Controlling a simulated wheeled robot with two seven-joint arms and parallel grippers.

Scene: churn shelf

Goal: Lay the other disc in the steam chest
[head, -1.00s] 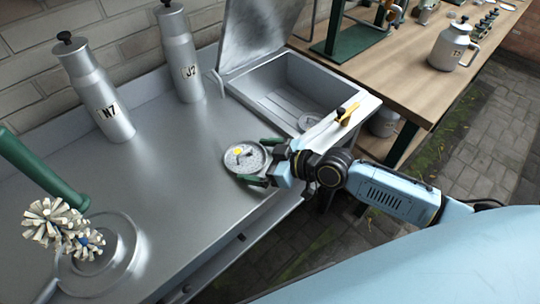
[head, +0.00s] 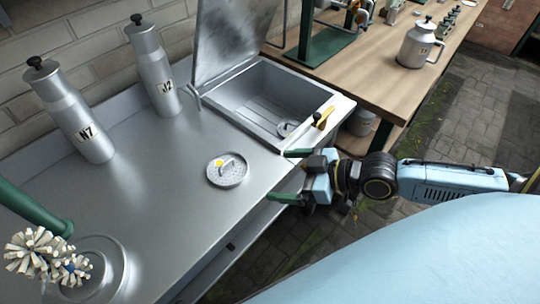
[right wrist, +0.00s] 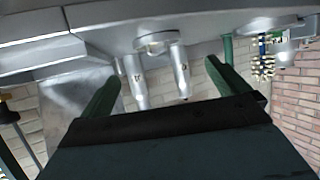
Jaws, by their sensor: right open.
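One perforated metal disc (head: 228,171) with a small handle and a yellow mark lies flat on the steel counter. Another disc (head: 287,128) lies inside the open steam chest (head: 297,92), near its front right corner, partly hidden by the rim. My right gripper (head: 289,176) is open and empty, just right of the counter disc. Its green fingers point toward that disc and stand apart from it. In the right wrist view the fingers (right wrist: 165,85) are spread with nothing between them. My left gripper is not in view.
The chest's lid (head: 232,40) stands raised. A yellow-and-black latch (head: 322,117) sits on its right rim. Bottles N7 (head: 85,125) and J2 (head: 160,85) stand at the back left. A brush head (head: 45,255) is at the lower left. The middle of the counter is clear.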

